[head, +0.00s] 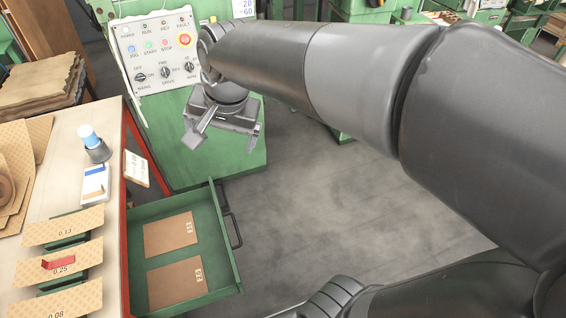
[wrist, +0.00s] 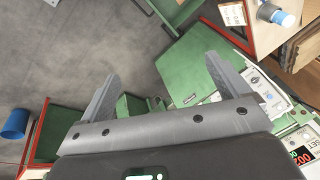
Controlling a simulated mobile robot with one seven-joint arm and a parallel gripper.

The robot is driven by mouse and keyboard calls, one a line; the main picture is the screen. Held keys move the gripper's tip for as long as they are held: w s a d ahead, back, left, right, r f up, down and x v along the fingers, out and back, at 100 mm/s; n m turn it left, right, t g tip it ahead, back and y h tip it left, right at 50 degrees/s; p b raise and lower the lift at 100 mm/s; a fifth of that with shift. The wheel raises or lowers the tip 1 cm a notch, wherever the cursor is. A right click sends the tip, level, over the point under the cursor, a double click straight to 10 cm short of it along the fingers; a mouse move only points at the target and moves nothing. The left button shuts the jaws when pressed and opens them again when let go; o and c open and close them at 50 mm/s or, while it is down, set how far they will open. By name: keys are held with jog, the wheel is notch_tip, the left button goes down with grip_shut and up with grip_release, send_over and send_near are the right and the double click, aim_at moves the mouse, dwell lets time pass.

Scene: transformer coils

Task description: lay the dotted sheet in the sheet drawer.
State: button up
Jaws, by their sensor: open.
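Three tan sheets with a fine dotted-looking pattern lie on green stands on the workbench at the left of the head view. They are the 0.13 sheet (head: 85,224), the 0.25 sheet (head: 86,256) with a red piece on it, and the 0.08 sheet (head: 85,299). The green sheet drawer (head: 225,252) stands pulled out from the bench. My gripper (head: 222,142) is open and empty, above and beyond the drawer, before the green control cabinet. The wrist view shows its spread fingers (wrist: 161,72) with nothing between.
The control cabinet (head: 212,160) stands behind my gripper. The bench (head: 95,195) holds a blue-capped bottle (head: 92,142) and large tan boards (head: 18,158). A tag (head: 137,168) hangs at its red edge. Grey floor (head: 320,215) is clear right of the drawer. A blue bin (wrist: 15,124) shows in the wrist view.

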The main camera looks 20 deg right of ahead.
jog(key=shift+o, duration=0.2)
jog(key=s+d+f+n+t+h, duration=0.1)
jog(key=s+d+n+t, duration=0.1)
jog(key=s+d+n, duration=0.3)
jog(key=s+d, duration=0.4)
jog(key=s, duration=0.1)
jog(key=shift+s+f+h, duration=0.15)
jog(key=shift+f+h, duration=0.15)
jog(key=shift+f, duration=0.1)
jog(key=shift+o, duration=0.4)
jog(key=shift+s+d+f, duration=0.15)
jog(key=shift+s, duration=0.05)
